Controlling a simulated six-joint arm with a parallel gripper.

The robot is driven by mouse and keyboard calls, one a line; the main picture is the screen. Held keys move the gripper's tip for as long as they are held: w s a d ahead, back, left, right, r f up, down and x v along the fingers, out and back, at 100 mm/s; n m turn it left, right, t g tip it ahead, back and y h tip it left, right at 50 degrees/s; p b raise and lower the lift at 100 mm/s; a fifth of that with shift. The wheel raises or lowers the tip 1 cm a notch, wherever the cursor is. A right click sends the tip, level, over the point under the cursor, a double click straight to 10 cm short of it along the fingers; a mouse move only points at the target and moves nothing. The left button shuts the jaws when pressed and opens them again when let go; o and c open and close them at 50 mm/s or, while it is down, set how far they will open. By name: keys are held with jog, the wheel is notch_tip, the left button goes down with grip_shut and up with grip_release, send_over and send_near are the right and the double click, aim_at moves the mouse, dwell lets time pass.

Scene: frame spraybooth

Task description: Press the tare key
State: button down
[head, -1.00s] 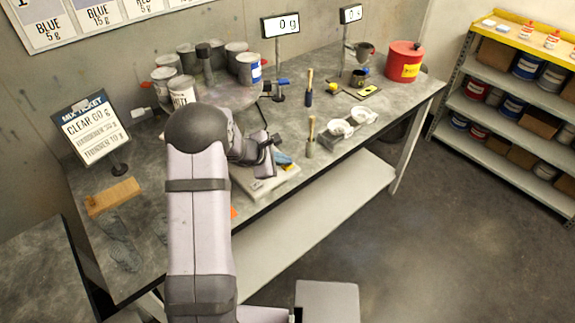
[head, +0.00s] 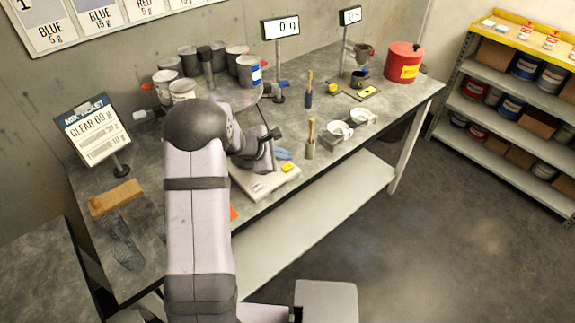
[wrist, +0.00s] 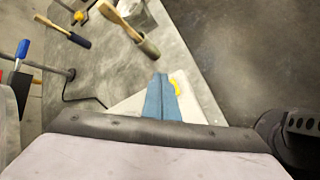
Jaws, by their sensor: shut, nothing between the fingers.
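A pale bench scale (head: 262,188) lies at the front edge of the bench, partly hidden by my arm. A yellow key (head: 288,167) shows on its right end; I cannot read a label on it. The key also shows in the wrist view (wrist: 176,86), just right of my fingertips. My gripper (head: 284,154) has blue fingers, shut and empty, close to the key. In the wrist view my gripper (wrist: 160,80) points over the scale's pale surface. I cannot tell whether the fingertips touch anything. The larger display (head: 281,27) seems to read 0 g.
A wooden-handled brush in a holder (head: 311,140) and white cups (head: 340,130) stand right of the scale. Several cans (head: 182,90) stand behind my arm. A smaller display (head: 350,16) and a red canister (head: 403,62) are at the far right of the bench.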

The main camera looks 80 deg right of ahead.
aim_at(285, 169)
jog(key=shift+r+p, duration=1)
jog(key=shift+r, duration=0.85)
